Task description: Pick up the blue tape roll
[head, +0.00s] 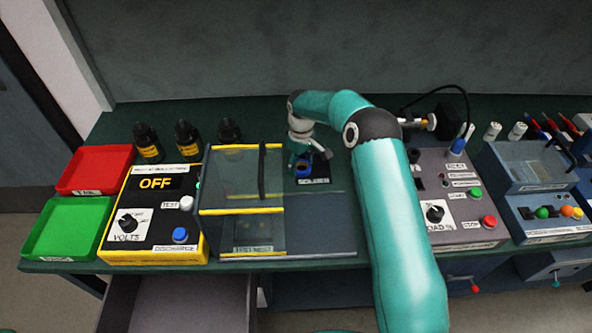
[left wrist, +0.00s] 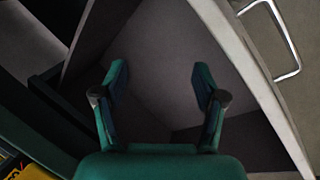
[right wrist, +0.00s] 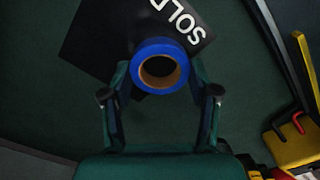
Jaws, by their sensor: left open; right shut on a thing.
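The blue tape roll (right wrist: 160,47) shows in the right wrist view as a blue ring with a tan core, between the fingertips of my right gripper (right wrist: 160,76). The gripper is shut on it. In the head view my right gripper (head: 303,162) points down beside the dark "SOLDER" label plate (head: 316,181), and the roll is mostly hidden by the fingers. My left gripper (left wrist: 160,82) is open and empty in the left wrist view, above an open grey drawer; it is not clearly seen in the head view.
A clear, yellow-edged guard box (head: 242,211) stands just left of the right gripper. Further left are the yellow-and-black test box (head: 152,215), red tray (head: 95,169) and green tray (head: 66,228). A grey control box (head: 455,190) stands right of my arm. The drawer (head: 180,300) is open below.

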